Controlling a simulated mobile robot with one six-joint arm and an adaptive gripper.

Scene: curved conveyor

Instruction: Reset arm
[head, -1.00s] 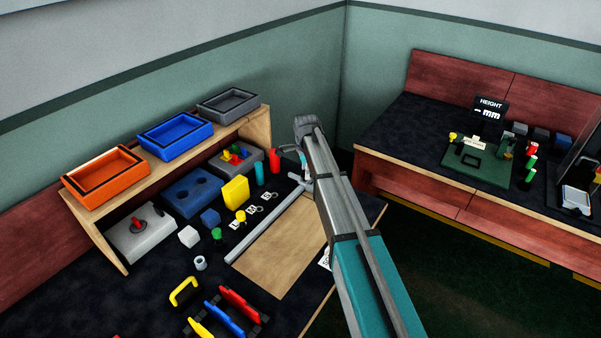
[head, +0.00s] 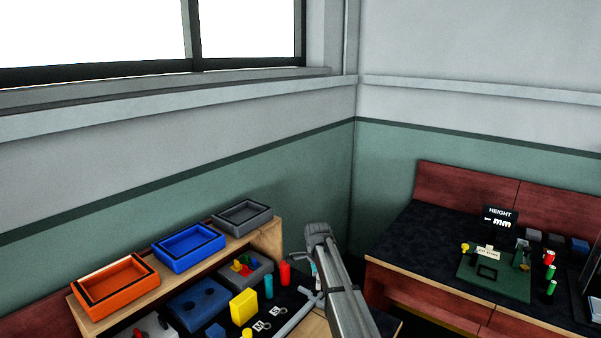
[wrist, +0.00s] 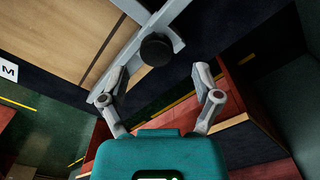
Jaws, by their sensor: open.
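My arm (head: 347,300) reaches up from the bottom of the head view, over the right end of the left bench. In the head view my gripper is mostly hidden behind the arm's end. In the wrist view my gripper (wrist: 160,92) shows with its two fingers spread apart and nothing between them. A grey metal bar with a dark round knob (wrist: 156,50) lies beyond the fingertips in the wrist view. I cannot tell its distance, but no finger is closed on it.
Orange (head: 114,286), blue (head: 189,247) and grey (head: 243,217) trays stand on a wooden shelf at left. Below are a yellow block (head: 243,307), a red cylinder (head: 285,274) and other small parts. A second bench at right holds a green fixture (head: 494,279) and a height display (head: 499,218).

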